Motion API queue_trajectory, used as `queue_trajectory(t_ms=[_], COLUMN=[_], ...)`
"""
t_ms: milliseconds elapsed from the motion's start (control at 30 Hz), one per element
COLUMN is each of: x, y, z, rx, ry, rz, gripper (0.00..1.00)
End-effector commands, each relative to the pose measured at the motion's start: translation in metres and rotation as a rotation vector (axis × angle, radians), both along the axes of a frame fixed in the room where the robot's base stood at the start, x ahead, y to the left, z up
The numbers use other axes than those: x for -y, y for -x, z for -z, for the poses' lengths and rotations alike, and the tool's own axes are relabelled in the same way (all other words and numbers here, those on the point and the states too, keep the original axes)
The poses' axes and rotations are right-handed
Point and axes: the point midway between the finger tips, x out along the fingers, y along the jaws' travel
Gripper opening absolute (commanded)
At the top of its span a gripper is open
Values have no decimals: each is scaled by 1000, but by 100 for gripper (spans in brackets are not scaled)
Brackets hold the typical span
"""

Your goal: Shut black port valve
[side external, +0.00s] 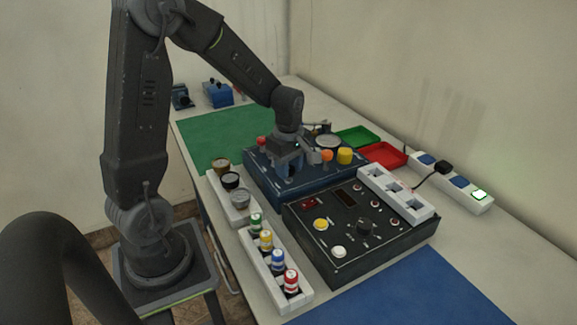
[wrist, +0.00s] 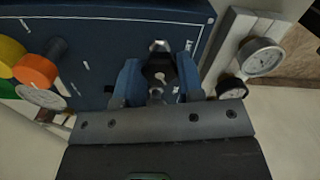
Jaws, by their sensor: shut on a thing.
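My gripper (wrist: 159,82) reaches down over the near left part of the blue panel (side external: 318,185). Its two blue fingers are shut on the black port valve (wrist: 158,70), a dark handle on a metal fitting. Part of the valve is hidden by the fingers. In the side external view my gripper (side external: 289,168) hides the valve.
An orange knob (wrist: 36,71) and a yellow knob (side external: 345,155) stand on the panel. A black control box (side external: 350,255) is in front of it. White racks hold gauges (wrist: 262,57) and several coloured bottles. Green and red trays lie behind.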

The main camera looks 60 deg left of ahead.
Motion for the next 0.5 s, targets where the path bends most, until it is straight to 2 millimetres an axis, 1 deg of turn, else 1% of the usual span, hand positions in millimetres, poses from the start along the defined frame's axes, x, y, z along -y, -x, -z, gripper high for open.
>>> queue_trajectory(t_ms=[33, 100, 333, 500], x=[0, 0, 0, 0], y=[0, 0, 0, 0], z=[0, 0, 0, 0], rx=[0, 0, 0, 0], ry=[0, 0, 0, 0], rz=[0, 0, 19, 83], gripper=[17, 11, 11, 11])
